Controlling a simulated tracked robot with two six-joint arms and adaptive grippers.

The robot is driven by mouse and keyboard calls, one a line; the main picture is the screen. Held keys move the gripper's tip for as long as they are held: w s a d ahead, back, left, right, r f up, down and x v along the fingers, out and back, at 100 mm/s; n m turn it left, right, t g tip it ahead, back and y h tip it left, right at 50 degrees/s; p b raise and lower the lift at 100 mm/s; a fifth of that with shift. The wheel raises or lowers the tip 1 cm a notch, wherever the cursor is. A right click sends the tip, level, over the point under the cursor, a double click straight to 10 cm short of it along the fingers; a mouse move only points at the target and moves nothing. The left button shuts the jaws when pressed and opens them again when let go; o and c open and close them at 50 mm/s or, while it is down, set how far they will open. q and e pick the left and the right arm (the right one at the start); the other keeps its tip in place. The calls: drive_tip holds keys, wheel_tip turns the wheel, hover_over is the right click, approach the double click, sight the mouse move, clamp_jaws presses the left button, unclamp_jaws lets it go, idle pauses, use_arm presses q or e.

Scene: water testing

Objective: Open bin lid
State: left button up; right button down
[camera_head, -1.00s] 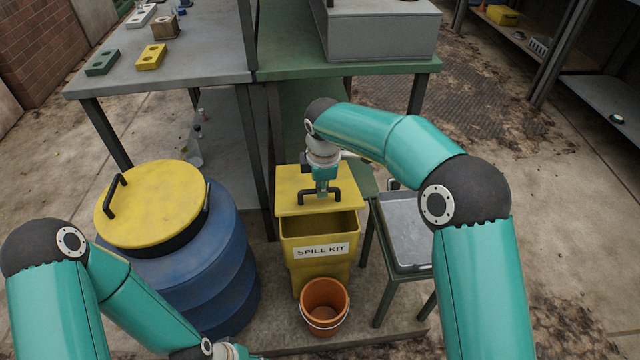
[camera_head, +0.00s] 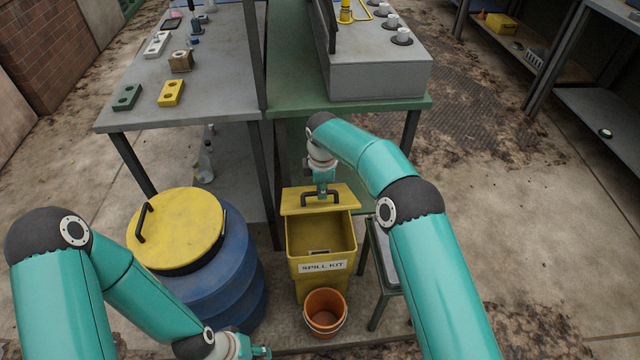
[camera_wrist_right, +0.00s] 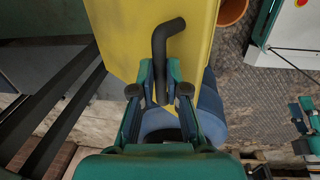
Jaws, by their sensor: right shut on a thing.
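My right gripper (camera_head: 321,195) is shut on the black lid handle (camera_head: 306,199). In the right wrist view the handle (camera_wrist_right: 160,45) passes between the fingers of the right gripper (camera_wrist_right: 161,88), against the yellow lid (camera_wrist_right: 120,35). My left gripper (camera_head: 262,352) is at the bottom edge, away from the bin, its fingers too small to read.
A blue barrel (camera_head: 235,270) with a yellow top stands left of the bin. An orange bucket (camera_head: 325,312) sits in front of the bin. A small stool (camera_head: 385,262) is at its right, partly behind my arm. The green bench (camera_head: 290,108) is behind.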

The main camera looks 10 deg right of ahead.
drive_tip(key=shift+w+d+p, duration=0.2)
drive_tip(key=shift+w+p, duration=0.35)
drive_tip(key=shift+p, duration=0.65)
drive_tip(key=c, duration=1.5)
unclamp_jaws()
drive_tip(key=shift+f+g, duration=0.1)
drive_tip(key=shift+g, duration=0.2)
drive_tip(key=o, duration=0.3)
drive_tip(key=shift+w+f, duration=0.15)
drive_tip(key=shift+w, duration=0.1)
drive_tip(key=shift+s+a+r, duration=0.15)
drive_tip(key=shift+s+r, duration=0.05)
drive_tip(key=shift+r, duration=0.1)
drive_tip(key=shift+w+r, duration=0.1)
drive_tip(key=shift+r, duration=0.1)
drive_tip(key=r, duration=0.7)
drive_tip(key=s+r, duration=0.1)
drive_tip(key=r, duration=0.3)
drive_tip(key=shift+r, duration=0.2)
